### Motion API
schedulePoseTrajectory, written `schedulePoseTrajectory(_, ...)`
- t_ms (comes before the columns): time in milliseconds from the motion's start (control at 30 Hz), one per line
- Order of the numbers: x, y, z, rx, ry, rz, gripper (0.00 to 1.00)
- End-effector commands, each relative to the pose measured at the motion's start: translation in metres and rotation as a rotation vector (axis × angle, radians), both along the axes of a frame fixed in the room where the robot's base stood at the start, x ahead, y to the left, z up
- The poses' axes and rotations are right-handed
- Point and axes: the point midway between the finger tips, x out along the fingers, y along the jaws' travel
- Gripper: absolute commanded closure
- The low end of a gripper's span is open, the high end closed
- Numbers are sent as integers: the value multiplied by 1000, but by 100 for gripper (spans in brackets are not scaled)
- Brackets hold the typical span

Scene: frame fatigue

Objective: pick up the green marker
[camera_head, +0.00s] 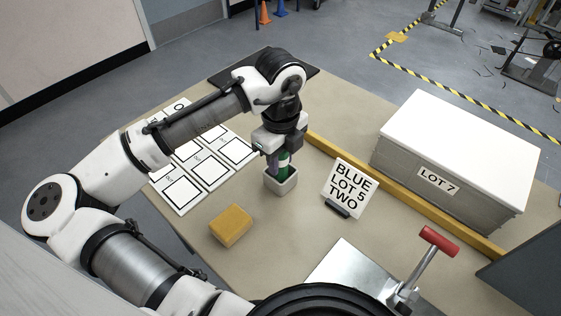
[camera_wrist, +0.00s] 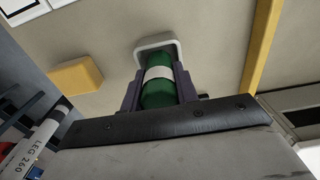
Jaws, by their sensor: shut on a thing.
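The green marker (camera_wrist: 160,92) is a thick green cylinder with a white band, seen in the wrist view between my gripper's dark fingers. Its far end is at a small light square cup (camera_wrist: 154,43); I cannot tell whether it still rests on the cup's bottom. In the head view the marker (camera_head: 284,164) stands upright in the cup (camera_head: 281,184), partly hidden by a finger. My gripper (camera_head: 278,160) points down above the cup and is shut on the marker; its fingers also show in the wrist view (camera_wrist: 160,90).
A yellow block (camera_head: 231,225) lies left of the cup. A sign reading "BLUE LOT 5 TWO" (camera_head: 350,187) stands to the right, before a yellow rail (camera_head: 400,202) and a box marked LOT 7 (camera_head: 455,160). White framed cards (camera_head: 182,192) lie left. A red-handled clamp (camera_head: 425,262) stands in front.

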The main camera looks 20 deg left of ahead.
Motion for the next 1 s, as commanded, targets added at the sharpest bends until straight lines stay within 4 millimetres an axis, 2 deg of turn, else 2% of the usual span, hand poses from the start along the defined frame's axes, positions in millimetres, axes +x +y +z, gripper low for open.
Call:
schedulePoseTrajectory(267, 0, 0, 4, 0, -1, 0, 93)
schedulePoseTrajectory(467, 1, 0, 26, 0, -3, 0, 93)
schedulePoseTrajectory(567, 1, 0, 49, 1, -3, -1, 93)
schedulePoseTrajectory(800, 1, 0, 123, 2, -3, 0, 93)
schedulePoseTrajectory(1000, 0, 0, 170, 5, -2, 1, 93)
